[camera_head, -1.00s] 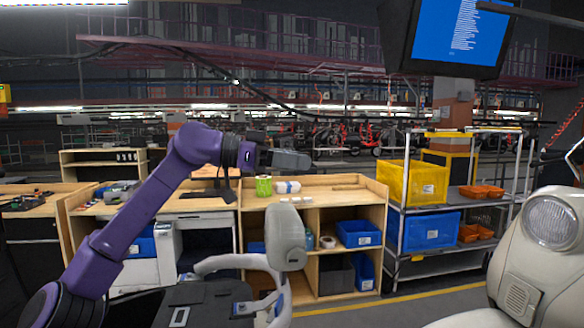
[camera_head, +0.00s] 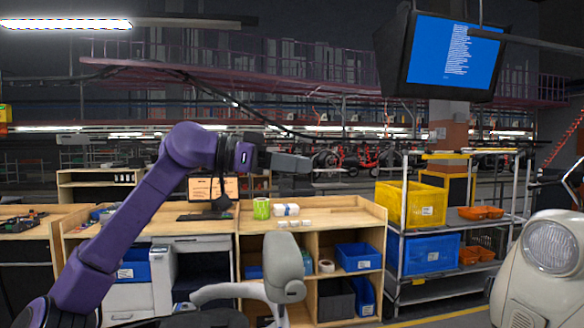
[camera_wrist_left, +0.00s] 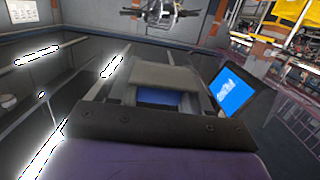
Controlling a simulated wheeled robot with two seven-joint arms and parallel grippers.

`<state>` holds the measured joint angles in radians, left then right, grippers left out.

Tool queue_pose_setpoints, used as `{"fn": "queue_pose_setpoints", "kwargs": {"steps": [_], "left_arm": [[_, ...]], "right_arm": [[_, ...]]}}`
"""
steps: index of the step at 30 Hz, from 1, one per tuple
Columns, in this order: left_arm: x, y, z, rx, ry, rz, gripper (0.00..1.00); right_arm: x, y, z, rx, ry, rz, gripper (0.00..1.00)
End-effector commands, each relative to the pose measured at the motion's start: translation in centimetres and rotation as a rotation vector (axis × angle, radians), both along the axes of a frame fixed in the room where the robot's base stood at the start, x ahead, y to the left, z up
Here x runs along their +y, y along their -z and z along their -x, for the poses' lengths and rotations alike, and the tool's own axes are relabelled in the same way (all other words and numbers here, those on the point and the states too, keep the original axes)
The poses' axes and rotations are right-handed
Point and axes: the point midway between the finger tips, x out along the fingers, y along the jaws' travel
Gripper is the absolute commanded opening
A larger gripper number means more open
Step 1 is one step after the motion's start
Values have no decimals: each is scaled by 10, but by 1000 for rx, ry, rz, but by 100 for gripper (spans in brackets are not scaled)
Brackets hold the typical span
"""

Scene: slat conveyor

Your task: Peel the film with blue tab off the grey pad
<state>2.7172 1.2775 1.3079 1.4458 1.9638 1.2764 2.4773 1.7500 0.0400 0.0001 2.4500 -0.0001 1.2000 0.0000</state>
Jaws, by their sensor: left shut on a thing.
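My left gripper (camera_head: 291,163) is raised in front of me, high above the desks behind it, pointing right. In the left wrist view the gripper (camera_wrist_left: 158,94) is shut on the film's blue tab (camera_wrist_left: 157,97), a blue patch between the fingers. A pale greyish sheet-like piece (camera_wrist_left: 150,75) lies just beyond it; I cannot tell if this is the film. I cannot make out the grey pad in either view. My right gripper is not in view.
A grey office chair (camera_head: 284,262) stands before a wooden desk (camera_head: 340,217) with a green roll (camera_head: 261,208). A yellow crate (camera_head: 408,205) sits on a shelf rack. A cream scooter body (camera_head: 548,270) is close at the right. Space around the raised gripper looks free.

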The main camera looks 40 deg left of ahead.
Motion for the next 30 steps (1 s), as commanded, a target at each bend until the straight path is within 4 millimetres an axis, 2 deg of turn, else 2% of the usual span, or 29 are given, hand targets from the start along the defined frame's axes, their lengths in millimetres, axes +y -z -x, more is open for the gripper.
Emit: {"fn": "queue_pose_setpoints", "kwargs": {"steps": [15, 30], "left_arm": [[-18, -50, 17, -3, 0, -1, 20], [-17, -47, 17, -1, -1, 1, 20]], "right_arm": [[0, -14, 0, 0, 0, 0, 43], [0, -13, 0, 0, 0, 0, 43]]}}
